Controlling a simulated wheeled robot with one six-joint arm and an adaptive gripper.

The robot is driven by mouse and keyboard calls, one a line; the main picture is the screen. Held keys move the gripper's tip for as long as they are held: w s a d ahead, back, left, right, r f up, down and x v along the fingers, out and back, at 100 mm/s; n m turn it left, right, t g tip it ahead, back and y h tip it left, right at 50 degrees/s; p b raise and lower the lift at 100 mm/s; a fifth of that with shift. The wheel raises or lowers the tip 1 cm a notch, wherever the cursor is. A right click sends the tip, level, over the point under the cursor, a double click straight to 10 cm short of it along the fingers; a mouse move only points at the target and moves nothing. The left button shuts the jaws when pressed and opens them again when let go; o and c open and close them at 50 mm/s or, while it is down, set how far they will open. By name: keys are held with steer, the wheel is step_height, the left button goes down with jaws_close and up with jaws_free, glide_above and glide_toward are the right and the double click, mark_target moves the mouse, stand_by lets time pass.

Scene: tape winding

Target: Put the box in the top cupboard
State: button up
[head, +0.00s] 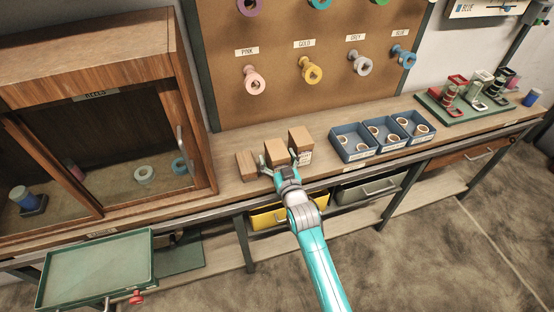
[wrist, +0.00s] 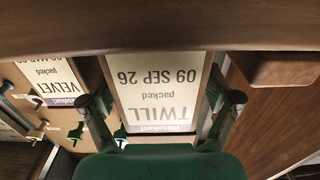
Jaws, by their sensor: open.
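Three cardboard boxes stand in a row on the bench: a left one (head: 247,166), a middle one (head: 275,150) and a right one (head: 300,138). My gripper (head: 281,164) is open at the front of the middle box. In the wrist view its fingers (wrist: 162,106) stand either side of a box labelled TWILL (wrist: 155,85), upside down in the picture; I cannot tell whether they touch it. A VELVET box (wrist: 50,82) is beside it. A wooden cupboard (head: 85,58) with glazed doors stands at the left; a handle (head: 180,138) shows on its right door.
Blue bins (head: 352,143) with rings stand right of the boxes. A pegboard (head: 315,90) with tape reels is behind. A green tray (head: 95,270) sits low at the left. A yellow drawer (head: 268,219) and a grey drawer (head: 365,190) are under the bench.

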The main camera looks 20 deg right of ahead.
steer(key=shift+c, duration=0.2)
steer(key=c, duration=1.4)
